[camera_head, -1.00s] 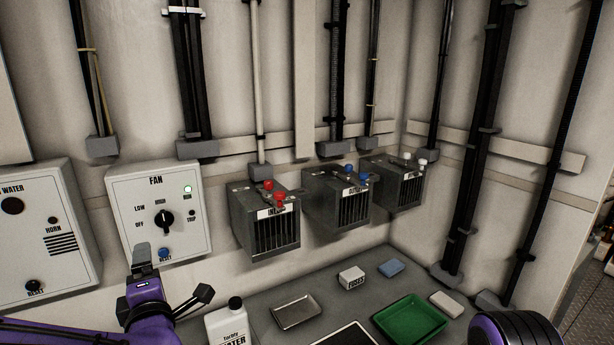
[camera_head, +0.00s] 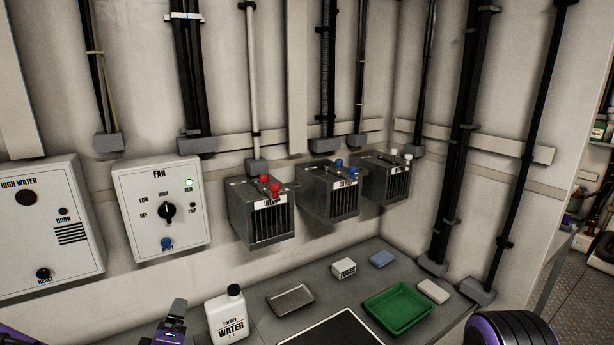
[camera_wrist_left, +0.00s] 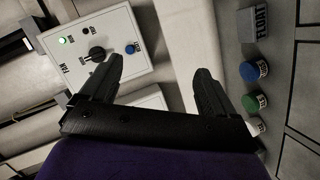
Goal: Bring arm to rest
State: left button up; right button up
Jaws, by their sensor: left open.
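My left gripper (camera_head: 174,318) shows at the bottom edge of the head view, low and left of the white water bottle (camera_head: 228,314). Only its tip and a little purple arm show there. In the left wrist view its two black fingers (camera_wrist_left: 156,68) stand apart with nothing between them. The fan box (camera_head: 160,210) is on the wall above the gripper, clear of it. It also shows in the left wrist view (camera_wrist_left: 75,62). My right gripper is not in view; only a purple and black part of my right arm shows at bottom right.
The high water box (camera_head: 48,228) is at left.

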pick_arm(q)
jog(key=s+f+m+g+h, duration=0.1)
jog(key=s+f+m+g, duration=0.2)
jog(key=s+f, duration=0.55)
jog(key=s+f+m+g+h, duration=0.1)
jog(key=s+f+m+g, duration=0.25)
jog(key=f, duration=0.95)
jog(key=s+a+f+m+g, duration=0.1)
jog(key=s+f, duration=0.3)
jog(key=s, duration=0.4)
jog(key=s+a+f+m+g+y, duration=0.1)
jog(key=s+a+f+m+g, duration=0.1)
jog(key=s+f, duration=0.3)
jog(key=s+g, duration=0.1)
jog(key=s, duration=0.3)
jog(key=shift+s, duration=0.25)
jog(key=shift+a+g, duration=0.1)
jog(key=shift+g, duration=0.15)
jog(key=shift+c, duration=0.3)
